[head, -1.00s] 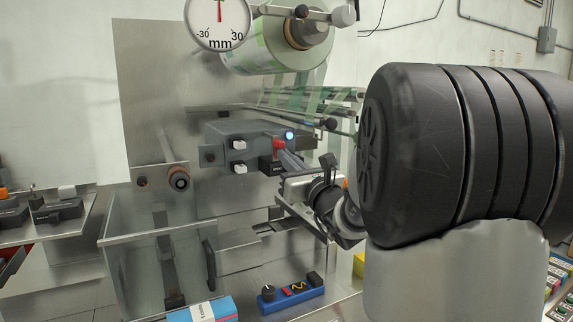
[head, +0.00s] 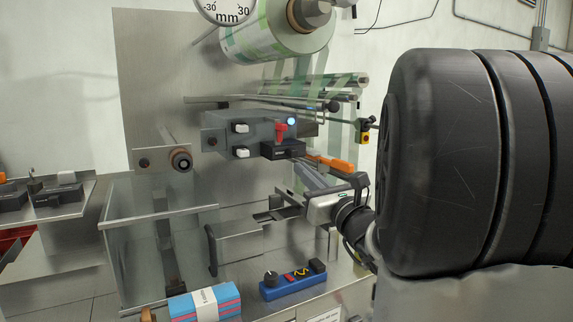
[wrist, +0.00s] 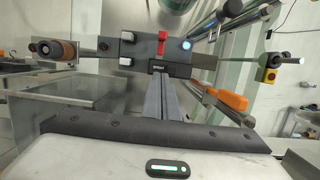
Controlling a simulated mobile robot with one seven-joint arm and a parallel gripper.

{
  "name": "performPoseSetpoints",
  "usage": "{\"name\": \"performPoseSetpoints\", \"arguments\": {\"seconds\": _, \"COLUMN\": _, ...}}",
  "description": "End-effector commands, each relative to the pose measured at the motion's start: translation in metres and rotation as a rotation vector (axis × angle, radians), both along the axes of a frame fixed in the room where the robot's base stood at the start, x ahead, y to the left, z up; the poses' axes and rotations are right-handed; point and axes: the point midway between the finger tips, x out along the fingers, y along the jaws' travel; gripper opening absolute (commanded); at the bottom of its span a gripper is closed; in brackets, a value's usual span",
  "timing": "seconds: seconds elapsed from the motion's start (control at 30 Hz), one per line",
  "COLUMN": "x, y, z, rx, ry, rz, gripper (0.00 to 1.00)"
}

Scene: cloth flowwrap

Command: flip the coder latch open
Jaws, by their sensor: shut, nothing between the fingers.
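The coder (head: 222,133) is a grey box on the metal back plate, with white knobs and a lit blue lamp. Its red latch (head: 281,133) stands roughly upright beside the lamp, above a black block (head: 283,150). In the wrist view the red latch (wrist: 161,43) also points up, just above the black block (wrist: 180,71). My gripper (head: 302,168) is shut and empty, below and to the right of the latch. In the wrist view my gripper (wrist: 161,82) has its fingertips just in front of the black block, apart from the latch.
An orange-handled part (head: 335,163) is close to the right of my gripper. A film roll (head: 278,38) and rods sit above the coder. A clear guard (head: 135,235) stands at the lower left. A blue control box (head: 292,281) lies below.

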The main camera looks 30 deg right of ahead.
Motion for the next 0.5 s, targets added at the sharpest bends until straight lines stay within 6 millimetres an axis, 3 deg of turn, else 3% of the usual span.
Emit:
{"name": "performPoseSetpoints", "arguments": {"seconds": 0.2, "x": -0.02, "y": -0.001, "z": -0.005, "rx": 0.0, "ry": 0.0, "rz": -0.001, "gripper": 0.0}}
{"name": "performPoseSetpoints", "arguments": {"seconds": 0.5, "x": -0.022, "y": -0.001, "z": -0.006, "rx": 0.0, "ry": 0.0, "rz": -0.001, "gripper": 0.0}}
